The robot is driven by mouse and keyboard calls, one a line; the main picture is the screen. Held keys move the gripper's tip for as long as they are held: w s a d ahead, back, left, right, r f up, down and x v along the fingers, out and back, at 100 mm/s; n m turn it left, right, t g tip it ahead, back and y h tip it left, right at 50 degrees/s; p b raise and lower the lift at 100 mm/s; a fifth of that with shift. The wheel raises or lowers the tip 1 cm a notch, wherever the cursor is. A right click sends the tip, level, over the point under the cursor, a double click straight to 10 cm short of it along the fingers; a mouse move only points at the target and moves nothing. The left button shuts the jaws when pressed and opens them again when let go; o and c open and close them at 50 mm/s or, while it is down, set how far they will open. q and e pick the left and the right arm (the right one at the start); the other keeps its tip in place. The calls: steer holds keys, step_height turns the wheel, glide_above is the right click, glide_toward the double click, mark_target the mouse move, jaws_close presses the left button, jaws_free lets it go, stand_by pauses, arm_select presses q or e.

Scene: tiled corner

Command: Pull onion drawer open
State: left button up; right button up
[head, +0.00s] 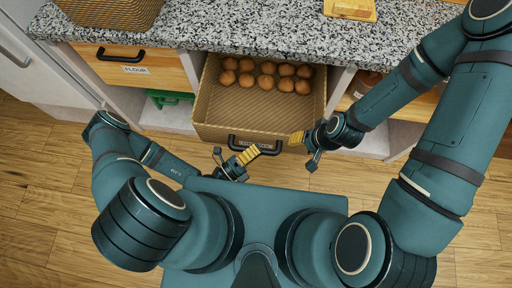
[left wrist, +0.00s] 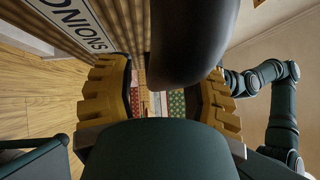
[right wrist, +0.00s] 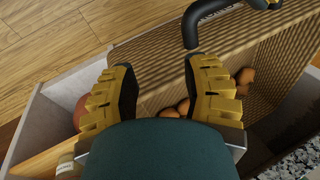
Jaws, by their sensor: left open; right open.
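The onion drawer (head: 262,103), a woven basket-like drawer, stands pulled out from under the counter with several brown onions (head: 268,84) in its back part. Its black handle (head: 255,143) is on the front. The ONIONS label (left wrist: 78,22) and the large dark handle (left wrist: 190,40) show in the left wrist view. My left gripper (head: 249,154) is open just in front of the handle, which lies across the view between its fingers; contact cannot be told. My right gripper (head: 297,138) is open at the drawer's front right corner, and its wrist view shows the drawer wall (right wrist: 165,65) beyond its fingers.
The granite counter (head: 240,27) runs above, with a basket (head: 110,10) and a wooden board (head: 350,9) on it. A closed FLOUR drawer (head: 130,68) is at left, over a green item (head: 168,98). Wooden floor (head: 40,190) is clear at left.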

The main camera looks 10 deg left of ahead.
arm_select(q)
steer(key=v, duration=1.2)
stand_by(0.3)
